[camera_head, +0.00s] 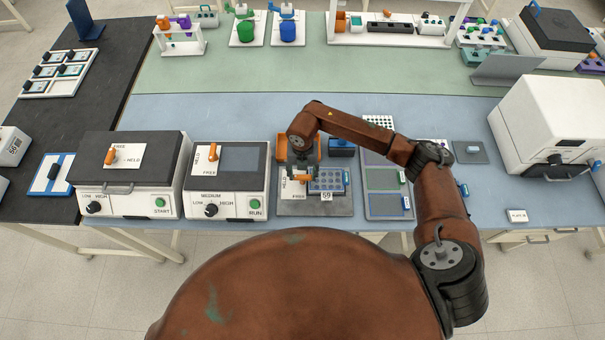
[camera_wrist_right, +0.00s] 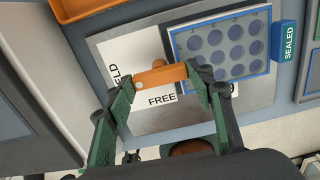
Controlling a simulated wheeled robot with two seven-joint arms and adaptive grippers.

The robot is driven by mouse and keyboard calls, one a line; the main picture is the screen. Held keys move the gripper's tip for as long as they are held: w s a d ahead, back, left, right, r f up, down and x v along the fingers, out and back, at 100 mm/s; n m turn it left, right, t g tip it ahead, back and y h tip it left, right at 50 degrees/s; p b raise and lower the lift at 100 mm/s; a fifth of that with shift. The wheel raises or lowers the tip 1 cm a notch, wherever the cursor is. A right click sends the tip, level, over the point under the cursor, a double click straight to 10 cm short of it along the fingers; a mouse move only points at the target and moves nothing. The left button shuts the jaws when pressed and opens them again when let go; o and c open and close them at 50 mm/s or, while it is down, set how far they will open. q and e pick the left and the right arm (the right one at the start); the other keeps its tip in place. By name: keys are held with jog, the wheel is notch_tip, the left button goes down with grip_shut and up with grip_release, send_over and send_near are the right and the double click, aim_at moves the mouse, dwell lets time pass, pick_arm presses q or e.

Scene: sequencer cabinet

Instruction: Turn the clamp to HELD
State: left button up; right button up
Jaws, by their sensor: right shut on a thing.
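The clamp is an orange lever (camera_wrist_right: 160,76) on a white plate marked HELD and FREE (camera_wrist_right: 135,55), beside a blue-edged well plate (camera_wrist_right: 215,48). In the wrist view the lever lies just above the word FREE, with HELD off to its left. My right gripper (camera_wrist_right: 162,80) is shut on the lever, one finger at each end of it. In the head view my right gripper (camera_head: 303,163) reaches down over the clamp station (camera_head: 318,208), and the arm and gripper partly hide the lever. My left gripper is not in view.
Left of the station stand two dark-topped machines (camera_head: 228,158) with their own orange levers. An orange bin (camera_head: 282,147) and a blue block (camera_head: 342,148) sit behind it. A grey rack (camera_head: 388,213) is close on the right. Blue mat beyond is mostly clear.

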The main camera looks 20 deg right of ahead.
aim_at(302, 176)
jog(key=o, duration=1.2)
jog(key=shift+c, duration=0.2)
jog(key=shift+r, duration=0.15)
notch_tip(302, 176, up, 12)
